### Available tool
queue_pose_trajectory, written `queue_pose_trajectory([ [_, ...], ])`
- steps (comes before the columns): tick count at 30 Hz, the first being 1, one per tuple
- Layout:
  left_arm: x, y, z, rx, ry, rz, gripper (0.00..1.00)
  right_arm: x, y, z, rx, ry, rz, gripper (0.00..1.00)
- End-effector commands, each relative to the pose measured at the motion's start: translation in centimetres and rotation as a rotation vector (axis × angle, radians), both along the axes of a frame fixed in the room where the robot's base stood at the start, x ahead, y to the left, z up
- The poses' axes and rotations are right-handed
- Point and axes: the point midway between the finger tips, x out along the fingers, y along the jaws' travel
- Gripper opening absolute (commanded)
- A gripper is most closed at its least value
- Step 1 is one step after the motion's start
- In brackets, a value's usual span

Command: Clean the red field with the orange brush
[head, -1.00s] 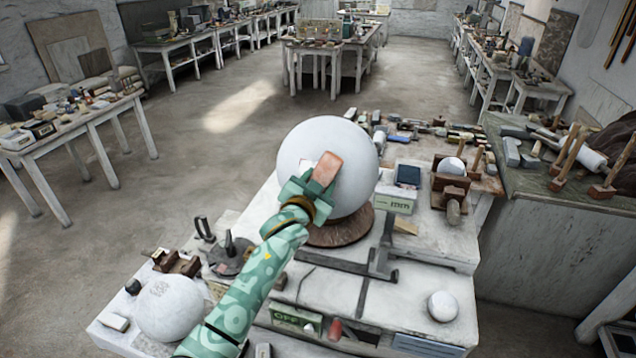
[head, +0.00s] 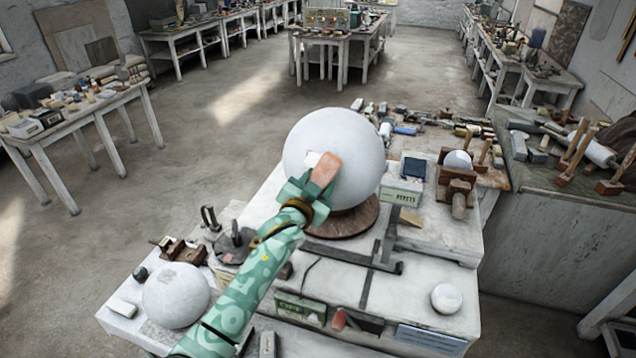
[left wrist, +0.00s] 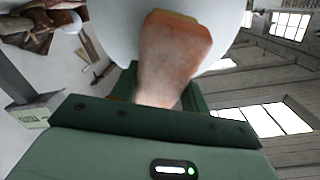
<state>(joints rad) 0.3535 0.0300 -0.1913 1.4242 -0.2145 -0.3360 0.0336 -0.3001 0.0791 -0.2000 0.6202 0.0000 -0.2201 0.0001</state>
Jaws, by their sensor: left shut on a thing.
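A large white plaster sphere (head: 350,140) stands on a round brown base (head: 345,222) on the white workbench. My left gripper (head: 312,188), green, is shut on the orange brush (head: 327,168), a salmon-orange block. The brush lies against or just in front of the sphere's near left side; I cannot tell whether it touches. In the left wrist view the brush (left wrist: 172,60) sticks out of the jaws toward the sphere (left wrist: 105,25). A small brighter white patch (head: 312,158) shows beside the brush's upper left. I see no red field on the sphere. My right gripper is out of view.
On the bench a smaller white sphere (head: 176,295) lies front left and a small ball (head: 446,298) front right. A dark metal bar (head: 385,245) lies right of the base. A green-white box (head: 402,190) and wooden vise stand behind right. Open floor lies left.

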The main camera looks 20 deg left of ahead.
Motion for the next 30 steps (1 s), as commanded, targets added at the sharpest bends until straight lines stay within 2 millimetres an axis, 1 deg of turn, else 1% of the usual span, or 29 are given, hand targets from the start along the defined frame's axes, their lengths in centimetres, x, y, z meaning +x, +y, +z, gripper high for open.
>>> queue_pose_trajectory([
  [20, 1.1, 0.0, -0.3, -0.001, -0.002, -0.001, 0.20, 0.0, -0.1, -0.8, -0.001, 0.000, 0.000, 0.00],
  [23, 1.0, 0.0, -0.4, -0.001, -0.001, 0.000, 0.20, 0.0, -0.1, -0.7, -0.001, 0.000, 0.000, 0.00],
  [30, 0.6, 0.5, -1.3, 0.000, 0.000, 0.000, 0.20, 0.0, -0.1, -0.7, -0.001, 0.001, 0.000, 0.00],
])
